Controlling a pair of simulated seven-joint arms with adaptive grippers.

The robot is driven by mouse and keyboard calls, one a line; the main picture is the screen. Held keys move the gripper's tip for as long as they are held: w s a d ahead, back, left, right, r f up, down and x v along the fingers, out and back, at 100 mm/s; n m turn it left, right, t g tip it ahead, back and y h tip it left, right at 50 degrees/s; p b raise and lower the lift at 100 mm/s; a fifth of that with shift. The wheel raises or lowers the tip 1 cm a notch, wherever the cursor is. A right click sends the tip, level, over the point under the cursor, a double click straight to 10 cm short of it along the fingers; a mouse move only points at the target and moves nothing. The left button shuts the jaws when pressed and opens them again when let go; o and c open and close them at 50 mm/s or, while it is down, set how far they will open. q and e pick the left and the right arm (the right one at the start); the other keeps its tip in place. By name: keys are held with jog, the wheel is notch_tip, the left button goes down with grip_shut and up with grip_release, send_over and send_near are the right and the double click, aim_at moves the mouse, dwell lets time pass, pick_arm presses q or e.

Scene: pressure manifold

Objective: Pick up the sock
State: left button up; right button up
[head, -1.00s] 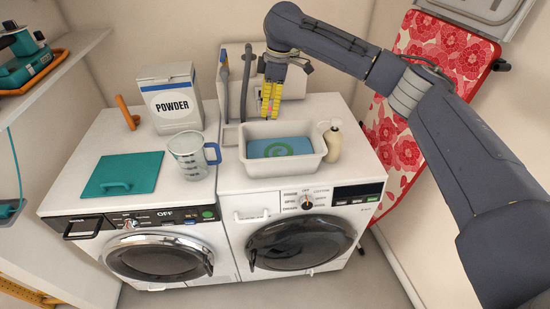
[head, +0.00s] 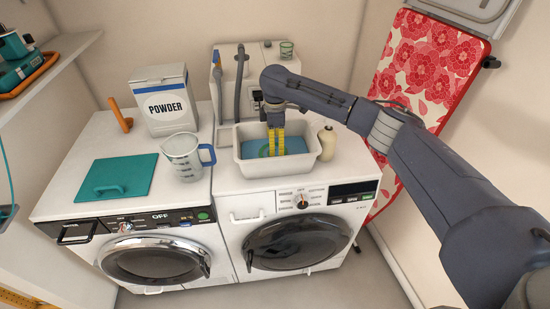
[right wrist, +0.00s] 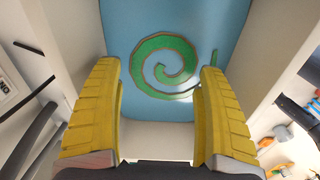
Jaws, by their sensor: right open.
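Nothing in view is clearly recognisable as a sock. A white tub (head: 262,171) stands on the right-hand machine with a blue surface (head: 297,146) inside it. A green spiral (right wrist: 166,65) with a brown edge lies on the blue (right wrist: 232,28) in the right wrist view; I cannot tell what it is. My right gripper (head: 276,155) points down into the tub, its yellow fingers apart and empty. In the right wrist view the fingers (right wrist: 160,70) are on either side of the spiral, not visibly touching it. My left gripper is not in view.
A cream bottle (head: 327,143) stands close to the tub's right side. A measuring jug (head: 182,158), a powder box (head: 166,103) and a teal lid (head: 115,178) are to the left. A grey-hosed unit (head: 228,65) stands behind the tub.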

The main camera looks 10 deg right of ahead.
jog(key=shift+f, duration=2.9)
jog(key=c, duration=0.9)
